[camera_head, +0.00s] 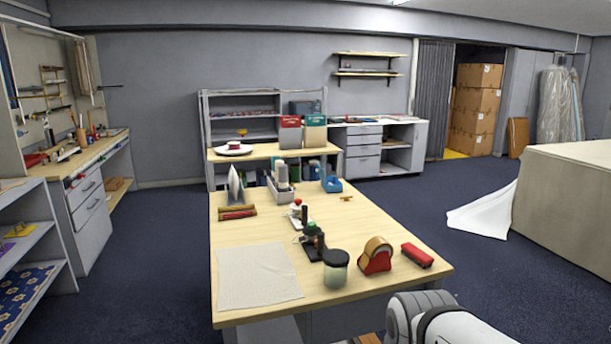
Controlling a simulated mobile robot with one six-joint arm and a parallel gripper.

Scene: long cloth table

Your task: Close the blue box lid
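I cannot make out a blue box or its lid anywhere in the head view. A small blue object (331,184) stands at the far edge of the wooden table, and it looks more like a tape dispenser than a box. My gripper is not in view. Only a white and grey link of my arm shows at the bottom, right of the middle.
The wooden table (340,230) bears a pale cloth (258,277), a jar (336,269), a red tape dispenser (376,255) and a red stapler (417,255). A cloth-covered long table (570,205) stands at the right. Dark carpet (470,265) lies open between them.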

